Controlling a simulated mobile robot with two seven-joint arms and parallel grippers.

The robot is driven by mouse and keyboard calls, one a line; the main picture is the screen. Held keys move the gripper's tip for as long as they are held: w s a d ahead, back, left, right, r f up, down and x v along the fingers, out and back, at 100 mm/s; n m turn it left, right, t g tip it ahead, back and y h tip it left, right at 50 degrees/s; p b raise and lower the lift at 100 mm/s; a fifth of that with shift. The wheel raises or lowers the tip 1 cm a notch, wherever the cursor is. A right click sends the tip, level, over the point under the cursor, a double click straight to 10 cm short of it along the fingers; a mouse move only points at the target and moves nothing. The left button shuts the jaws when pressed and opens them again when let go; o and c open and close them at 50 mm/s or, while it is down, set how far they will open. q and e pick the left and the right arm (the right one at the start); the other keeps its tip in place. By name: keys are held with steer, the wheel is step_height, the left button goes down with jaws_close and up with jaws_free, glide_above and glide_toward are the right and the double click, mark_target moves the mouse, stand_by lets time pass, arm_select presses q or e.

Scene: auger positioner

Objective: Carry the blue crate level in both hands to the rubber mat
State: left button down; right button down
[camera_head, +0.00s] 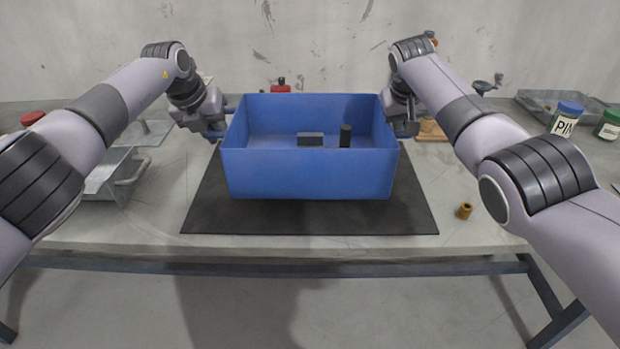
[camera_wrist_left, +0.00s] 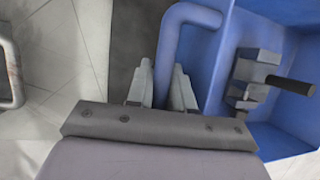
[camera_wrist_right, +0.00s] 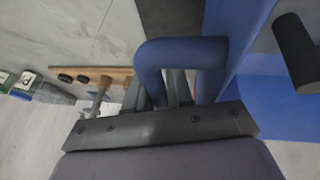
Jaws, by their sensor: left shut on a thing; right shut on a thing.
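The blue crate (camera_head: 308,174) is over the black rubber mat (camera_head: 410,216) in the head view and looks level. I cannot tell whether its base touches the mat. My left gripper (camera_head: 216,132) is at the crate's left side, shut on its left handle, a blue loop that shows in the left wrist view (camera_wrist_left: 168,50). My right gripper (camera_head: 405,126) is at the right side, shut on the right handle, which shows in the right wrist view (camera_wrist_right: 180,48). Inside the crate are a grey metal part (camera_head: 310,139) and a dark cylinder (camera_head: 346,135).
A grey metal tray (camera_head: 112,180) stands left of the mat. A small brass bushing (camera_head: 464,211) lies to the right. Labelled jars (camera_head: 566,118), a grey bin (camera_head: 545,100) and a wooden board (camera_head: 432,131) are at the right and back. The table's front edge is close before the mat.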

arm_select(q)
steer(key=shift+a, duration=0.15)
arm_select(e)
steer(key=shift+d, duration=0.15)
